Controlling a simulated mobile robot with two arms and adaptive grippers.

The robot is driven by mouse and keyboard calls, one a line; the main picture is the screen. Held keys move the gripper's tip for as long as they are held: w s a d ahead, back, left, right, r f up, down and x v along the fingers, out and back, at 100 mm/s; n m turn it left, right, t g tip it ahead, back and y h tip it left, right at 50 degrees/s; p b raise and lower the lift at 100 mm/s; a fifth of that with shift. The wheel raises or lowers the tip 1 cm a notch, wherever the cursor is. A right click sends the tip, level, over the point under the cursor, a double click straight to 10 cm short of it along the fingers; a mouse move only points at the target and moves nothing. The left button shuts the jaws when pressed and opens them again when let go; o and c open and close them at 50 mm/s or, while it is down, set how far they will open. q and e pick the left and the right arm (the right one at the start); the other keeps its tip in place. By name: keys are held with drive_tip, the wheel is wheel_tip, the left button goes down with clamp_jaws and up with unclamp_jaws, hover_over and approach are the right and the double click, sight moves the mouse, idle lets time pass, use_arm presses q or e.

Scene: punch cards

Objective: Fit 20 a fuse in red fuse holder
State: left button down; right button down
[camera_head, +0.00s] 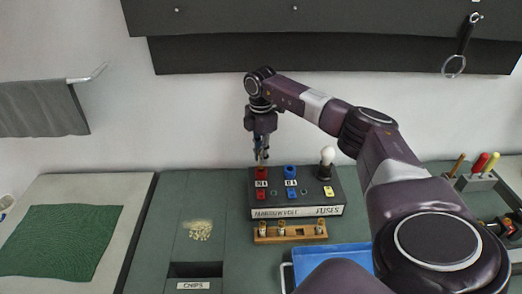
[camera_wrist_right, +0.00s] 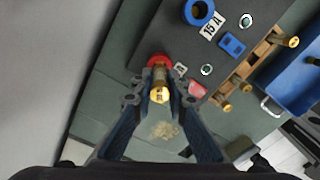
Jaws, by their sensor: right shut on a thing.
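My right gripper (camera_head: 261,158) is above the red fuse holder (camera_head: 262,173) on the dark fuse box (camera_head: 328,212). In the wrist view its fingers (camera_wrist_right: 159,98) are shut on a brass-capped fuse (camera_wrist_right: 159,94). The fuse's far end lines up with the red holder ring (camera_wrist_right: 158,59), which it partly covers. I cannot tell whether the fuse is inside the ring or just over it. The rating on the fuse is not readable. My left gripper is not in view.
The blue holder (camera_head: 290,171) is right of the red one, with a white bulb (camera_head: 327,155) further right. A wooden rack (camera_head: 290,237) with several fuses lies in front of the box. A blue tray (camera_head: 330,262) is nearer. A chips pile (camera_head: 199,230) lies left.

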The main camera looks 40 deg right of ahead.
sight(261, 167)
drive_tip(key=shift+f+b, duration=0.5)
drive_tip(key=shift+f, duration=0.95)
drive_tip(key=shift+f, duration=0.1)
drive_tip(key=shift+f, duration=0.35)
drive_tip(key=c, duration=1.3)
unclamp_jaws()
drive_tip(key=shift+r, duration=0.15)
drive_tip(key=shift+r+p, duration=2.5)
drive_tip(key=shift+r, duration=0.45)
drive_tip(key=shift+f, duration=0.1)
